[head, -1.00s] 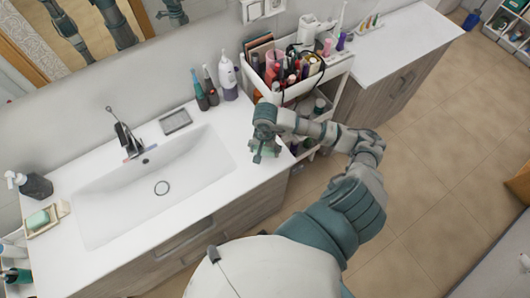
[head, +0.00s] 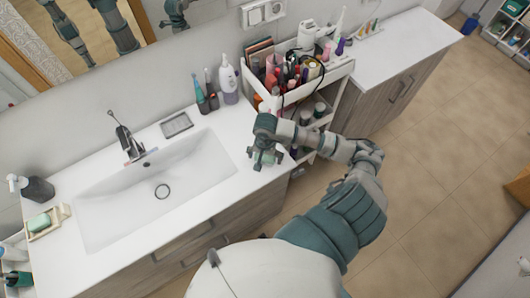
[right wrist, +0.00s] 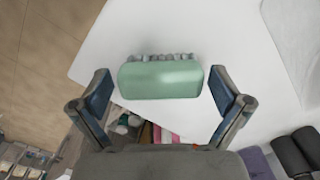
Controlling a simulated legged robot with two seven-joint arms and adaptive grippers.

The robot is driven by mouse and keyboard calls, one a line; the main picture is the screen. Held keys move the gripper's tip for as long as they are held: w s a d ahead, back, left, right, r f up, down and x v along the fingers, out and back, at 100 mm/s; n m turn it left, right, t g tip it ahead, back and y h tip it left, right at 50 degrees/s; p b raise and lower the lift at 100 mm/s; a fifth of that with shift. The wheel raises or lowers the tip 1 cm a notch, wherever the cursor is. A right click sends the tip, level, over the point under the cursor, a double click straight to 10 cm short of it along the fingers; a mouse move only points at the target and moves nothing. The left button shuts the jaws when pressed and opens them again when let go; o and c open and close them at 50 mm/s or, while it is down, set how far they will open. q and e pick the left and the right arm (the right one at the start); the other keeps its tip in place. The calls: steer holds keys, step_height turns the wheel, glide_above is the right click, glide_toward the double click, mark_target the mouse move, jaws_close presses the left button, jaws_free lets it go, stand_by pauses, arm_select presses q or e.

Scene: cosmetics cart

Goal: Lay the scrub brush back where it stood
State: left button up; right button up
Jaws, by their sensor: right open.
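The scrub brush (right wrist: 160,79) is a pale green block with grey bristles showing along its far edge. In the right wrist view it lies on the white countertop (right wrist: 130,35), between my spread fingers, with a gap on each side. My right gripper (right wrist: 161,80) is open. In the head view my right gripper (head: 266,163) is low over the right end of the sink counter, near its front corner. The brush is mostly hidden under it there. My left gripper is not in view.
A white cart (head: 305,91) full of cosmetics stands right of the counter, close to my right forearm. Bottles (head: 229,83) and a grey dish (head: 176,124) stand along the wall. The basin (head: 150,190) is left of the gripper. A soap dish (head: 48,222) is far left.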

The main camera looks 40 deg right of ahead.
mark_target(265, 157)
step_height(265, 157, up, 12)
steer(key=b, duration=0.1)
steer(key=shift+f, duration=0.15)
stand_by(0.6)
